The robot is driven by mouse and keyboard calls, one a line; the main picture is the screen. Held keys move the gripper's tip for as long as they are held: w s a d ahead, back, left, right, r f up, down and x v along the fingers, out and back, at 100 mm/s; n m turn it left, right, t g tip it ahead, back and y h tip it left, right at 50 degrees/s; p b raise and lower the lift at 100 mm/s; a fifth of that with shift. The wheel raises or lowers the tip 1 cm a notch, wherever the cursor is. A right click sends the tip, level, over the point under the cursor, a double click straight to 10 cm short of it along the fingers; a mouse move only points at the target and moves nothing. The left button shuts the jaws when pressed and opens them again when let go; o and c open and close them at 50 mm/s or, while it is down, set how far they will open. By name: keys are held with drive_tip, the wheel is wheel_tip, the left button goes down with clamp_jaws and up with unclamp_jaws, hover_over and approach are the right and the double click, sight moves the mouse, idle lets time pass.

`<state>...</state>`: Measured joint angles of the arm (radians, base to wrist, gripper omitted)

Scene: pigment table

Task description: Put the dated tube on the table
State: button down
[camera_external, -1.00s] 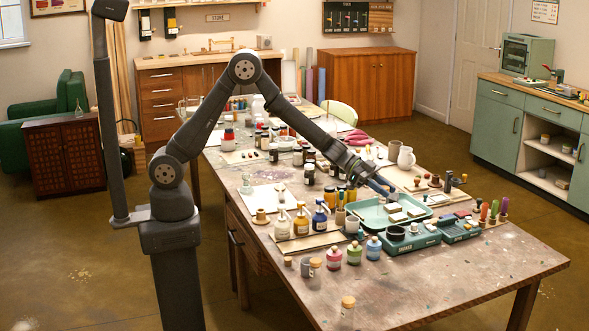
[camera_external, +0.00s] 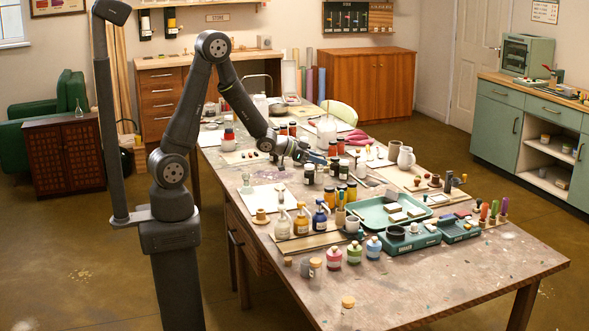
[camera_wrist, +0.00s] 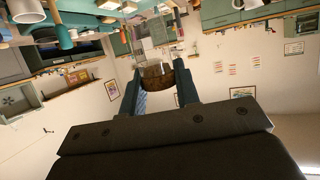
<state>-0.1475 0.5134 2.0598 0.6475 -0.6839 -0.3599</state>
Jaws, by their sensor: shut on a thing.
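My gripper (camera_external: 318,157) is over the middle of the long table (camera_external: 470,283), just above several dark jars. In the wrist view my gripper (camera_wrist: 158,92) is shut on a brown, cork-like piece (camera_wrist: 155,77) between its fingertips. A clear, glassy part seems to extend beyond it, so it looks like a stoppered tube. I cannot read any date or label on it. In the external view the held thing is too small to make out.
Dark jars (camera_external: 308,174) stand close under my gripper. A teal tray (camera_external: 372,222) and pump bottles (camera_external: 320,220) are nearer the front. A white sheet (camera_external: 270,198) lies left of the jars. The table's front right corner is bare.

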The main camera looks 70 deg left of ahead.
drive_tip(key=s+y, duration=0.1)
drive_tip(key=s, duration=0.4)
drive_tip(key=shift+n, duration=0.4)
drive_tip(key=shift+w+a+f, duration=0.5)
drive_tip(key=shift+a+f, duration=1.35)
drive_tip(key=shift+a, duration=0.1)
drive_tip(key=shift+w+a+f, duration=0.55)
drive_tip(key=shift+a+f, duration=1.25)
drive_tip(key=shift+a, duration=0.15)
drive_tip(key=shift+w+a+f, duration=0.5)
drive_tip(key=shift+a+f, duration=1.35)
drive_tip(key=shift+a, duration=0.1)
drive_tip(key=shift+f, duration=0.2)
drive_tip(key=c, duration=1.1)
unclamp_jaws()
drive_tip(key=shift+r, duration=0.1)
drive_tip(key=shift+r, duration=0.15)
drive_tip(key=v, duration=1)
drive_tip(key=shift+s+a, duration=0.1)
drive_tip(key=shift+s, duration=0.3)
drive_tip(key=shift+o, duration=0.5)
drive_tip(key=shift+s+r, duration=0.25)
drive_tip(key=shift+s, duration=0.3)
